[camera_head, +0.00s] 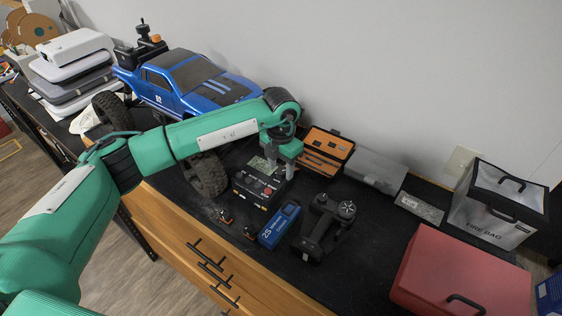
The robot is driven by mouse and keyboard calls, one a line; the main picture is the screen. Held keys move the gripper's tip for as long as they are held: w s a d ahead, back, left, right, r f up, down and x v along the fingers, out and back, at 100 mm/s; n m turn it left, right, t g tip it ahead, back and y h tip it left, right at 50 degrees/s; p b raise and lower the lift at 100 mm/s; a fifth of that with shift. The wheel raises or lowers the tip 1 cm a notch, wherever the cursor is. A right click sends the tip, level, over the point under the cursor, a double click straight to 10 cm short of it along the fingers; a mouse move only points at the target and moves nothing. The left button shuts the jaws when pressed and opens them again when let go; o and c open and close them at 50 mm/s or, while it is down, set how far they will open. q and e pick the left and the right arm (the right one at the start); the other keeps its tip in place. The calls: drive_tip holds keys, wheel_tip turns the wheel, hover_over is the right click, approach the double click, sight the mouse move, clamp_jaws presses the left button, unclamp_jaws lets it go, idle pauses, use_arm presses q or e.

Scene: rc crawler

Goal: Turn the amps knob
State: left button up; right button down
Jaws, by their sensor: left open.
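The dark charger box (246,197) stands on the black worktop in the middle of the view, with a small screen and several red and dark knobs on its face. I cannot tell which knob is the amps knob. My left gripper (280,166) points down over the far edge of the charger, its fingers apart and nothing visible between them. I cannot tell whether a finger touches the charger. The gripper hides part of the charger's far side. My right gripper is not in view.
A blue battery pack (279,225) and a black radio controller (326,229) lie right of the charger. The blue crawler truck (190,82) stands behind left. An open orange tool case (325,150), fire bag (494,208) and red box (455,275) are to the right.

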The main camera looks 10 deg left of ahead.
use_arm(q)
drive_tip(key=shift+f, duration=0.4)
drive_tip(key=c, duration=1)
drive_tip(key=shift+f+b, duration=0.15)
drive_tip(key=shift+b, duration=0.35)
drive_tip(key=m+b, duration=0.6)
drive_tip(key=b, duration=0.6)
drive_tip(key=shift+f, duration=0.1)
drive_tip(key=shift+r+m+b, duration=0.2)
drive_tip(key=shift+m+b, duration=0.8)
drive_tip(key=shift+b, duration=0.05)
drive_tip(key=shift+r, duration=0.1)
drive_tip(key=o, duration=1)
